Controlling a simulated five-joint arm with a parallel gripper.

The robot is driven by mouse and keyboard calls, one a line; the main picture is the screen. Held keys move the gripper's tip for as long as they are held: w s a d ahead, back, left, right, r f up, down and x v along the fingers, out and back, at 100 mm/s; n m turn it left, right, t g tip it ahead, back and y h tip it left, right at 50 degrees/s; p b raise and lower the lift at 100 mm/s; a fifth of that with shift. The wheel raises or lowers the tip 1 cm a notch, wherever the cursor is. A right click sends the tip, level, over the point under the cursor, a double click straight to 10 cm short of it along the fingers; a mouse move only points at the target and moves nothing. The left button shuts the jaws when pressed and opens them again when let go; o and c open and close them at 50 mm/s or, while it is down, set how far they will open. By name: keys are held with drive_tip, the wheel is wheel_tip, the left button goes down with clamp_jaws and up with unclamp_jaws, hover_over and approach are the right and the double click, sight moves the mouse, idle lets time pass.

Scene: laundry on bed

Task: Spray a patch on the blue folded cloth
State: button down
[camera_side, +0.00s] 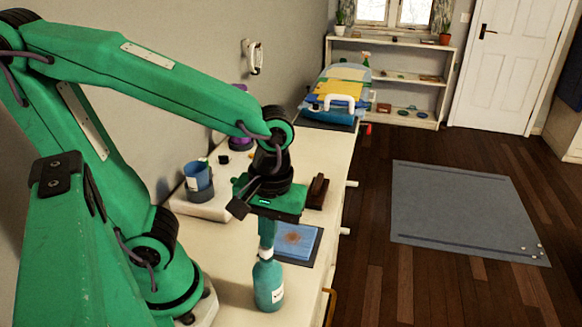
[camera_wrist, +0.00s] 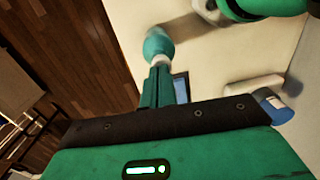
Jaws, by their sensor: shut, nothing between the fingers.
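The blue folded cloth (camera_side: 297,240) lies flat on a dark mat on the counter, with a brownish patch on its top. Only a sliver of the cloth (camera_wrist: 181,88) shows beside my fingers in the wrist view. A teal bottle (camera_side: 268,286) with a white label stands upright, nearer the side camera than the cloth. It also shows in the wrist view (camera_wrist: 158,43). My gripper (camera_side: 266,247) points down at the bottle's pale neck, its green fingers (camera_wrist: 160,70) shut and empty. Whether the fingertips touch the bottle top I cannot tell.
A blue cup (camera_side: 198,177) stands on a white base at the left, and a dark brown block (camera_side: 318,191) lies behind the cloth. A stack of folded laundry (camera_side: 338,88) sits at the far end. The counter's front edge (camera_side: 336,247) is close right of the cloth.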

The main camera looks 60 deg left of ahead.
drive_tip(key=shift+f, duration=0.15)
drive_tip(key=shift+s+f, duration=0.1)
drive_tip(key=shift+f, duration=1.05)
drive_tip(key=shift+r, duration=0.1)
wheel_tip(320, 180, up, 14)
drive_tip(key=w, duration=0.1)
drive_tip(key=shift+w+d+r, duration=0.15)
drive_tip(key=shift+d, duration=0.2)
idle(2.5)
drive_tip(key=shift+r, duration=0.95)
